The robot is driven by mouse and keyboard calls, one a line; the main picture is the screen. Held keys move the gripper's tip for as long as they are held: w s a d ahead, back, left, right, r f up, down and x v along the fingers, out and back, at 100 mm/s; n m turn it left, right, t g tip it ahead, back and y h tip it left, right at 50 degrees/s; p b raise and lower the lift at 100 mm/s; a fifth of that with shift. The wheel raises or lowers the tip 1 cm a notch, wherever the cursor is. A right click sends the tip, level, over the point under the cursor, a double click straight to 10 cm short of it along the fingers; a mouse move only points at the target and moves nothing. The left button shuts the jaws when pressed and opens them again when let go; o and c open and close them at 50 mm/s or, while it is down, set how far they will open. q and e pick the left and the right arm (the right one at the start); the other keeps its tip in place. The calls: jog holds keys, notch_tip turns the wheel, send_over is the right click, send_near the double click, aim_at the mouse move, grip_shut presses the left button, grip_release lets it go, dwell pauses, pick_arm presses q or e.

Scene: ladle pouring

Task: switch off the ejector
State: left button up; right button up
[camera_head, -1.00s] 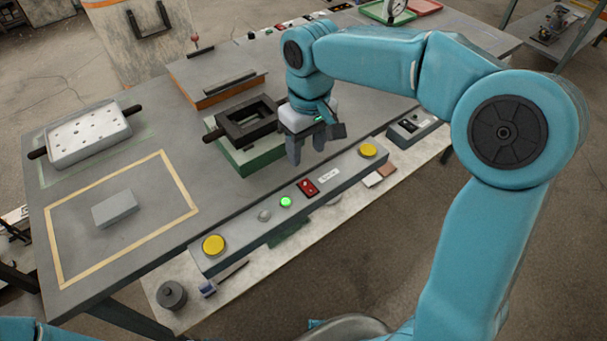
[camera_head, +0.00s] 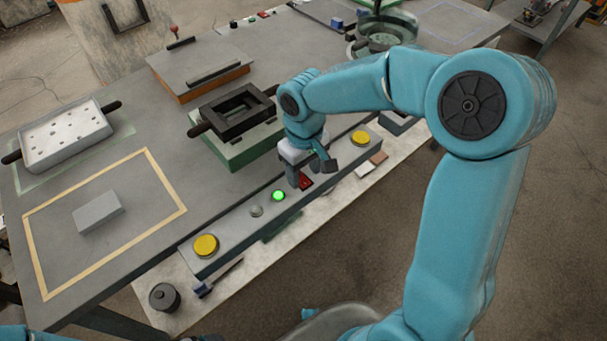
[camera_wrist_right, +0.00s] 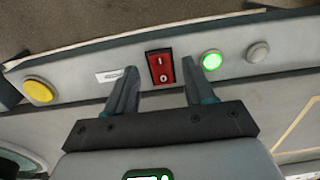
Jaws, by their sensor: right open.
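The red rocker switch (camera_head: 305,182) is set in the top of the grey control bar along the table's front edge. The right wrist view shows its face, marked I and 0 (camera_wrist_right: 160,67). My right gripper (camera_head: 297,184) is above the bar at the switch and partly hides it in the head view. In the right wrist view its two fingers stand apart, one on each side of the switch, with nothing held; contact cannot be told. The round green light (camera_head: 278,196) beside the switch is lit. My left gripper is not in view.
Yellow buttons (camera_head: 206,245) and (camera_head: 361,138) sit near the bar's ends. A grey knob (camera_head: 256,211) is left of the green light. Behind the bar stands a black frame (camera_head: 237,112) on a green base. A grey block (camera_head: 97,212) lies inside the taped rectangle.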

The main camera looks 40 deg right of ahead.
jog(key=shift+f, duration=0.85)
grip_shut()
jog(key=r+g+p, duration=0.1)
jog(key=p, duration=0.3)
jog(key=shift+w+g, duration=0.35)
jog(key=shift+g, duration=0.05)
jog(key=shift+w+f+g+p, duration=0.15)
jog(key=shift+f+g+p, duration=0.15)
jog(key=shift+g+p, duration=0.35)
grip_release()
jog(key=shift+f, duration=0.1)
